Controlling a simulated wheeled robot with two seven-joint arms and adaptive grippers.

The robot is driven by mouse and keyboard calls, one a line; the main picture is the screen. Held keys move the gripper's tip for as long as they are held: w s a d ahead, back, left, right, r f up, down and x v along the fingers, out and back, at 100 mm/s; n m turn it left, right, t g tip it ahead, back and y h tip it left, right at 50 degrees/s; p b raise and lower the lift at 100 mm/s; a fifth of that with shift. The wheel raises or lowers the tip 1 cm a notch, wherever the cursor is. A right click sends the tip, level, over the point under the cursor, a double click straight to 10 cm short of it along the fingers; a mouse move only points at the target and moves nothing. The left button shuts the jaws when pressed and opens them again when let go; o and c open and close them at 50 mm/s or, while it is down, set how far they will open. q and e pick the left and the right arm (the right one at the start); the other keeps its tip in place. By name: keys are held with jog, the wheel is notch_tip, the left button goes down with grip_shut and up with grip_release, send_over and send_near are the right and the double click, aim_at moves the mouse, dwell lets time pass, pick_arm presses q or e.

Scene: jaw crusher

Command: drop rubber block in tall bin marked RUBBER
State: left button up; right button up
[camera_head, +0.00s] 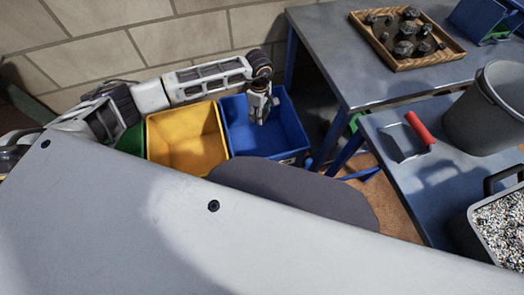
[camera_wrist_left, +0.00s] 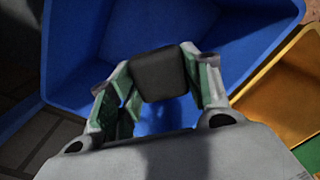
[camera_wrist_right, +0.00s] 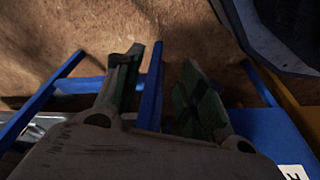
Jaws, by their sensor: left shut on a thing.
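A dark rubber block (camera_wrist_left: 158,73) sits between the fingers of my left gripper (camera_wrist_left: 155,85) in the left wrist view. My left gripper (camera_head: 262,112) is shut on it, pointing down over the blue bin (camera_head: 235,128) in the head view. The blue bin's inside also fills much of the left wrist view (camera_wrist_left: 75,50). I cannot read any RUBBER marking on it. My right gripper (camera_wrist_right: 162,62) is open and empty in the right wrist view, and hidden from the head view.
A yellow bin (camera_head: 187,135) stands left of the blue one, with a green bin (camera_head: 132,140) beyond it. A bench holds a wooden tray (camera_head: 440,58) of dark rocks. A lower blue table (camera_head: 420,180) carries a red-handled tool (camera_head: 419,128) and a grey bucket (camera_head: 485,115).

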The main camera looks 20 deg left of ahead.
pick_arm(q)
notch_tip(320, 180, down, 10)
jog(key=d+n+b, duration=0.1)
jog(key=n+b, duration=0.3)
jog(key=b, duration=0.2)
jog(key=n+b, duration=0.4)
jog(key=b, duration=0.1)
send_over(263, 153)
notch_tip(263, 153, down, 7)
jog(key=shift+d+f+n+b, duration=0.15)
jog(key=shift+f+n+b, duration=0.35)
jog(key=shift+f, duration=0.65)
pick_arm(e)
jog(key=a+r+t+y, duration=0.2)
jog(key=a+t+y, duration=0.1)
jog(key=a, duration=0.5)
jog(key=shift+r, duration=0.25)
jog(key=shift+a, duration=0.1)
pick_arm(q)
jog(key=shift+f, duration=0.1)
pick_arm(e)
jog(key=shift+f, duration=0.1)
